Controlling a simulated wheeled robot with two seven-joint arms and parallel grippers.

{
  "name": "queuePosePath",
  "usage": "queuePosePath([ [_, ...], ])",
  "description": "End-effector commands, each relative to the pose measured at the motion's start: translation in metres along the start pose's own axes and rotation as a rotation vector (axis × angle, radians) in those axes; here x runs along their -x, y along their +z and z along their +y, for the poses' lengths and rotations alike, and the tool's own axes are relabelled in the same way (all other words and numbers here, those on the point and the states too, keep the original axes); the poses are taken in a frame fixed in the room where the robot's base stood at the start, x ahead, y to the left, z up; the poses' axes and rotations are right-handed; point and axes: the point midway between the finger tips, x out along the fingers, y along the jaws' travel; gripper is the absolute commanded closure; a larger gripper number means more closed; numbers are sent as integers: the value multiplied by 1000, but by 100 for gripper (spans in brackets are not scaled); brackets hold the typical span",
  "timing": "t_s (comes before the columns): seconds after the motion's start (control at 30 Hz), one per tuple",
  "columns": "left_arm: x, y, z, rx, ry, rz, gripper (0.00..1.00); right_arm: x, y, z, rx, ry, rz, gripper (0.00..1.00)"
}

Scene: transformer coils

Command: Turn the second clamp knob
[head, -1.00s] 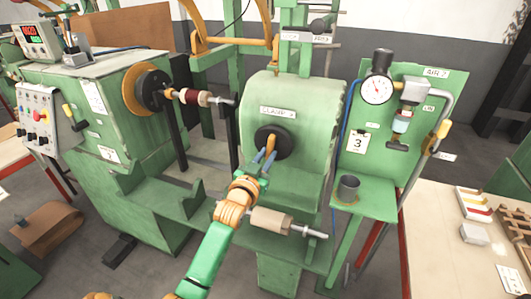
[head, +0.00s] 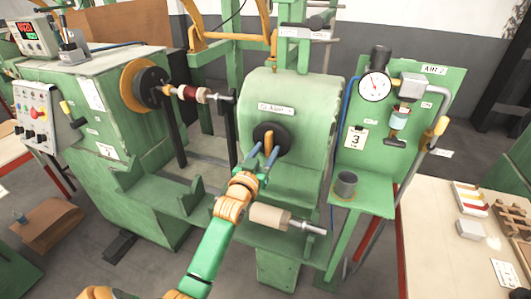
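The clamp knob (head: 284,130) is a dark round knob on the front of a green rounded housing (head: 308,100), under a white label that seems to read CLAMP. My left gripper (head: 264,149) is at the knob, its two blue fingers apart and their tips over the knob's lower front. The fingers overlap the knob's middle, so I cannot tell whether they are closed on a part of it. The orange wrist and green forearm come up from the bottom. My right gripper is not in view.
A tan roller (head: 268,216) on a metal shaft sticks out just right of my wrist. A green panel with a gauge (head: 374,87) and a grey cup (head: 346,184) stand to the right. A spindle with a dark red coil (head: 188,93) is at the left.

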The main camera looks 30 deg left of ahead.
Motion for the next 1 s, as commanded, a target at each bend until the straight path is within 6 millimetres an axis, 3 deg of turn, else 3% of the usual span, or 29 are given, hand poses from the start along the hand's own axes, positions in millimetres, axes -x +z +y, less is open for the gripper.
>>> queuePosePath([
  [0.3,3,4,0,-1,1,-9,48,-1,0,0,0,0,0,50],
  [0.7,66,4,0,-1,1,-8,48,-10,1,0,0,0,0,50],
  [1.0,71,2,0,-1,1,-6,48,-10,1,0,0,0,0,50],
])
